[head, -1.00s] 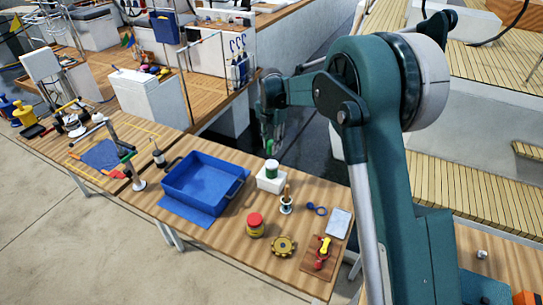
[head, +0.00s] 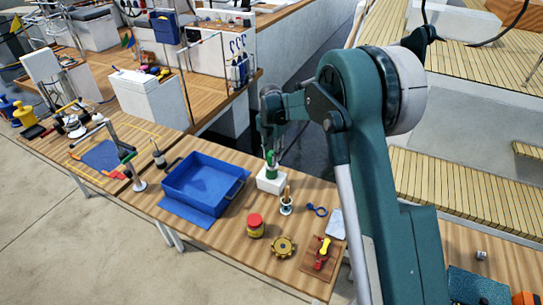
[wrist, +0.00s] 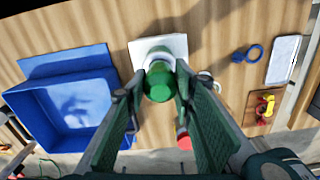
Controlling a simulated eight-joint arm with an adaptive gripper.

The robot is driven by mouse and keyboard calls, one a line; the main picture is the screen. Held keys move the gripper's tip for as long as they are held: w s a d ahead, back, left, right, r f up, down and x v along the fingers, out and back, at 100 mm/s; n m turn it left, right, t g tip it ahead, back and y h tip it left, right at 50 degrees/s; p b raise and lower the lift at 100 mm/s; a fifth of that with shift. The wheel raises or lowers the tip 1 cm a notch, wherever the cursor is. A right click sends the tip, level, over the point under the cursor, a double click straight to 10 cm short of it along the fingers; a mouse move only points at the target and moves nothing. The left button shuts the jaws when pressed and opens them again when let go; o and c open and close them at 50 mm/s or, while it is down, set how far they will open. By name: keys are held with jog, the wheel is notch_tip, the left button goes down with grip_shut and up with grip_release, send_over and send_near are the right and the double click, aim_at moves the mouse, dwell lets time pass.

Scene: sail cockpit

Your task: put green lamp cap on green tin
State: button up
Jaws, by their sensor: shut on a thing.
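My gripper (head: 271,155) is shut on the green lamp cap (wrist: 159,86), a rounded dark-green piece between the fingertips in the wrist view. The green tin (head: 271,173) stands upright on a white block (head: 262,184) in the head view. In the wrist view the tin is mostly hidden behind the cap; a pale and green edge (wrist: 160,52) shows just beyond it. The cap is right over or at the tin's top. I cannot tell whether they touch.
A blue bin (head: 190,199) stands left of the block. A small brush pot (head: 286,207), a blue ring tool (head: 317,210), a red-lidded jar (head: 255,225) and a yellow gear-shaped piece (head: 283,246) lie nearer. Bare wood lies between them.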

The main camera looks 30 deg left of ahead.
aim_at(271, 152)
jog(key=shift+f, duration=0.2)
jog(key=o, duration=0.9)
jog(key=shift+r, duration=0.1)
notch_tip(271, 152, up, 12)
jog(key=shift+b, duration=0.4)
dwell(0.6)
dwell(0.4)
